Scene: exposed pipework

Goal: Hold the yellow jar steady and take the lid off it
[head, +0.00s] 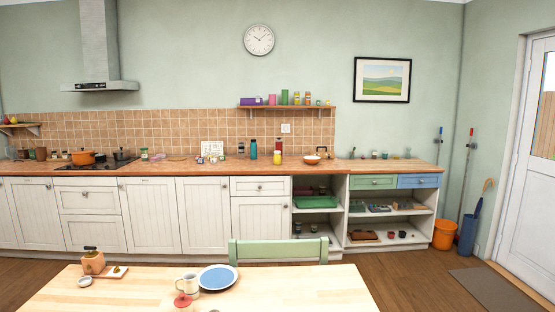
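A small yellow object (278,158), possibly the yellow jar, stands on the wooden counter (190,167) along the back wall. A dark reddish item stands right at it, above or behind it. Two small yellowish jars (297,98) also stand on the wall shelf (322,106). All are small and far off, so I cannot tell which is the task's jar, and no lid can be made out clearly. Neither of my grippers is in view.
A teal bottle (253,149) stands left of the yellow object, and a bowl (312,160) right of it.

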